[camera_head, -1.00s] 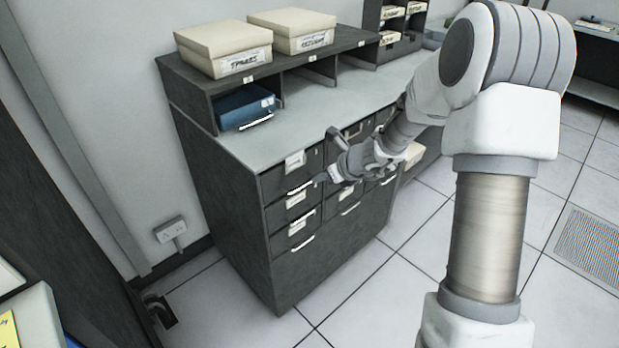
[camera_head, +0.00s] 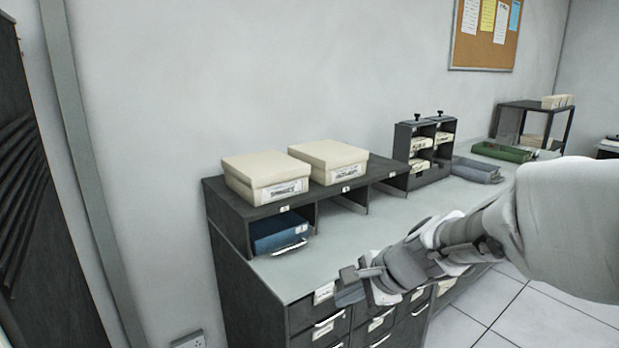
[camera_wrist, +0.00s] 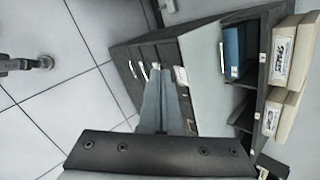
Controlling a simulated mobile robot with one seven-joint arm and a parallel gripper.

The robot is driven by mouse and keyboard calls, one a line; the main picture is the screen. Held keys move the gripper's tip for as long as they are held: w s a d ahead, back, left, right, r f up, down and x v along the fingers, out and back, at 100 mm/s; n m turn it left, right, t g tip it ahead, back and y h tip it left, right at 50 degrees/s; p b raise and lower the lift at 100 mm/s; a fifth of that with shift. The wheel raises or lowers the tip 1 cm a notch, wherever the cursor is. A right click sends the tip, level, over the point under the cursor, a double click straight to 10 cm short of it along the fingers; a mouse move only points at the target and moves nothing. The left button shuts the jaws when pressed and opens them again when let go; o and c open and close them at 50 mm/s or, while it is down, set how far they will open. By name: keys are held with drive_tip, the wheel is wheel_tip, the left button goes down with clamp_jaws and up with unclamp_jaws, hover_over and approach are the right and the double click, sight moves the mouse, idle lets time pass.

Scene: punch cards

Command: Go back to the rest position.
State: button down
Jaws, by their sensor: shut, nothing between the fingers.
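My gripper (camera_head: 350,285) is shut and empty. In the head view it hangs in front of the grey drawer cabinet, near the top row of drawers (camera_head: 330,322). My arm reaches in from the right edge. In the wrist view the gripper's closed fingers (camera_wrist: 160,100) point at the cabinet's drawer fronts. I cannot tell from these views how far the fingertips are from the cabinet.
The countertop (camera_head: 385,225) carries a shelf with two cream boxes (camera_head: 265,177) on top and a blue box (camera_head: 278,233) in a cubby. A dark card rack (camera_head: 425,150), a grey tray (camera_head: 476,170) and a green tray (camera_head: 503,151) stand farther back. Floor at right is clear.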

drive_tip(key=s+d+r+n+h+p, duration=0.2)
drive_tip(key=s+d+r+n, duration=0.1)
drive_tip(key=s+r+n, duration=0.2)
drive_tip(key=s+d+r+n+h+p, duration=0.2)
drive_tip(key=s+n, duration=0.7)
drive_tip(key=s, duration=0.5)
wheel_tip(320, 180, up, 3)
drive_tip(key=shift+s+d+n+h, duration=0.35)
drive_tip(key=shift+d+h, duration=0.35)
drive_tip(key=shift+d, duration=0.45)
